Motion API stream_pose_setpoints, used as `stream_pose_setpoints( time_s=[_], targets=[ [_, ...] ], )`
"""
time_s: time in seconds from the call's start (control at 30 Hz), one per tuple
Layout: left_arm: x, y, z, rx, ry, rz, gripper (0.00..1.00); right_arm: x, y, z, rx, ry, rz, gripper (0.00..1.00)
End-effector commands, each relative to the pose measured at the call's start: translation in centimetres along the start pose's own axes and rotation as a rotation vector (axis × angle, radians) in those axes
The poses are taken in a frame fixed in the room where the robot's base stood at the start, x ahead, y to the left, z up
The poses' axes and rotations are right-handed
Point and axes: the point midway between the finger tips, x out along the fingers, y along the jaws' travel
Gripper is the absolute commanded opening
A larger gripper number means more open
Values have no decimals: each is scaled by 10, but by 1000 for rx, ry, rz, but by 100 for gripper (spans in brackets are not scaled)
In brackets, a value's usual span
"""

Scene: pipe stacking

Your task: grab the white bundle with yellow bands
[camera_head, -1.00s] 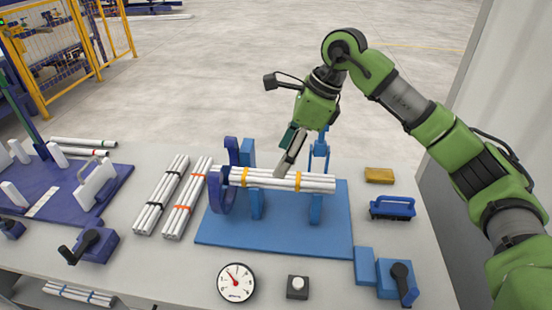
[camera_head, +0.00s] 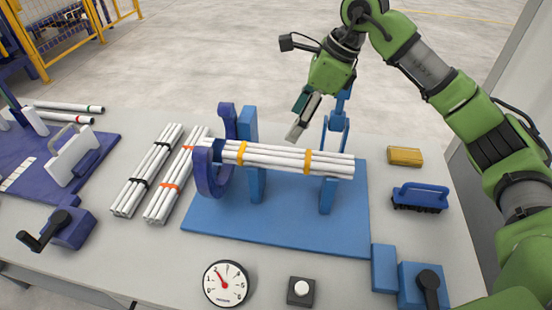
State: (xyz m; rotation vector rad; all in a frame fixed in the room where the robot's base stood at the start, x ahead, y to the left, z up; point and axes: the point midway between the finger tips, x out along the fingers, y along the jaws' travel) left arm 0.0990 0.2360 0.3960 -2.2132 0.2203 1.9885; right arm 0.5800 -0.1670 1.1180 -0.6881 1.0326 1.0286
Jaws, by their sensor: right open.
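The white bundle with yellow bands (camera_head: 275,157) lies level across a blue stand (camera_head: 256,183) on the table. Its left end passes by a dark blue C-shaped clamp (camera_head: 213,178). Two yellow bands circle it, one near the left end and one right of the middle. My right gripper (camera_head: 295,133) hangs tilted just behind and above the bundle, between the two bands in the picture. It is open and holds nothing. The bundle appears apart from the fingers. My left gripper is not in view.
Two more white bundles, one with black bands (camera_head: 147,171) and one with orange bands (camera_head: 176,182), lie left of the stand. A brush (camera_head: 421,196) and a yellow block (camera_head: 405,156) are at the right. A gauge (camera_head: 226,284) and button box (camera_head: 301,290) stand in front.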

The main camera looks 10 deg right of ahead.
Motion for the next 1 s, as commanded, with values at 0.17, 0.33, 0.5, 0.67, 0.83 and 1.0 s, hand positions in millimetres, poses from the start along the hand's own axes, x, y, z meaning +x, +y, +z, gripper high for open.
stream_pose_setpoints(
  time_s=[0.17, 0.33, 0.5, 0.67, 0.83, 1.0],
  targets=[
    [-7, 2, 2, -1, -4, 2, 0, 25, 1, 0, 1, 3, 5, 62],
    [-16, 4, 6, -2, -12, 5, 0, 58, 1, 0, 0, 3, 5, 62],
    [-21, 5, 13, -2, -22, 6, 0, 80, 0, 0, 0, 1, 3, 62],
    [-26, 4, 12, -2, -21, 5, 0, 90, -1, 0, 1, 2, 3, 62],
    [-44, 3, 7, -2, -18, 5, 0, 112, -7, 2, 3, 3, 6, 62],
    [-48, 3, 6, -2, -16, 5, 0, 134, -8, 1, 1, 1, 3, 62]
  ],
)
